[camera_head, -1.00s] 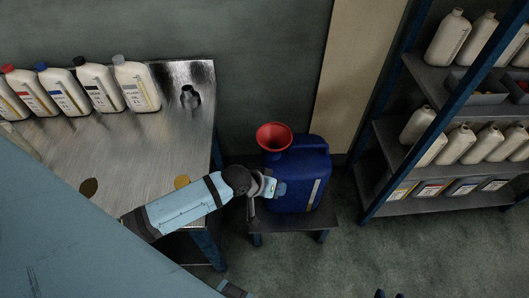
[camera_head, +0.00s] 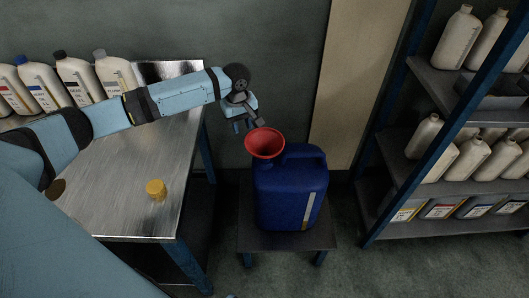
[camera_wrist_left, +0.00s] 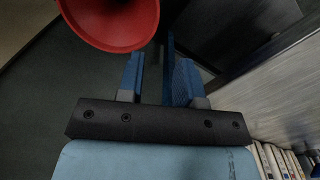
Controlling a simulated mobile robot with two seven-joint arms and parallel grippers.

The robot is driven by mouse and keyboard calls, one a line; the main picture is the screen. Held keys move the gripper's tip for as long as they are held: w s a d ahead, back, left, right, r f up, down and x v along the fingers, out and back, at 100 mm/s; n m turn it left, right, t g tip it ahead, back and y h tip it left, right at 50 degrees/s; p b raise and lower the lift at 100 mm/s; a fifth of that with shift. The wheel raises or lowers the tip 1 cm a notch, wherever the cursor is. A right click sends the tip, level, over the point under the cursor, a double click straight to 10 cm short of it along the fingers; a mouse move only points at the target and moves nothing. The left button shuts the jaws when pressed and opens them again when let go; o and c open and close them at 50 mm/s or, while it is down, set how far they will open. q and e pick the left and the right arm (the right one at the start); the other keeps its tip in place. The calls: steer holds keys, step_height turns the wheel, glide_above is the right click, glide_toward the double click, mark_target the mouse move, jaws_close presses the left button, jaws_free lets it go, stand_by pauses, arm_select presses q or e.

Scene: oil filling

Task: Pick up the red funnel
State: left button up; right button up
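The red funnel (camera_head: 265,143) sits upright at the top of a blue jerrycan (camera_head: 288,190), over its left end. The jerrycan stands on a small dark stool (camera_head: 268,240). My left gripper (camera_head: 249,124) is just behind and to the left of the funnel's rim, apart from it as far as I can tell. In the left wrist view the funnel (camera_wrist_left: 118,18) shows at the top, left of the gripper's blue fingers (camera_wrist_left: 154,58). The fingers are apart with nothing between them. The funnel's spout is hidden. My right gripper is not in view.
A blue-framed shelf (camera_head: 425,232) with bottles and boxes stands at the right. Floor is clear between stool and shelf.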

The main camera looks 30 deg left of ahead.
mark_target(246, 145)
arm_select(q)
steer(key=shift+w+d+f+b, duration=0.1)
steer(key=shift+d+f+b, duration=0.1)
steer(key=shift+f, duration=1.4)
steer(key=shift+w+d+f+b, duration=0.1)
steer(key=shift+f+b, duration=0.15)
steer(key=shift+f, duration=1.4)
steer(key=shift+w+d+f+b, duration=0.1)
steer(key=shift+d+f+b, duration=0.1)
steer(key=shift+f, duration=1.4)
jaws_close()
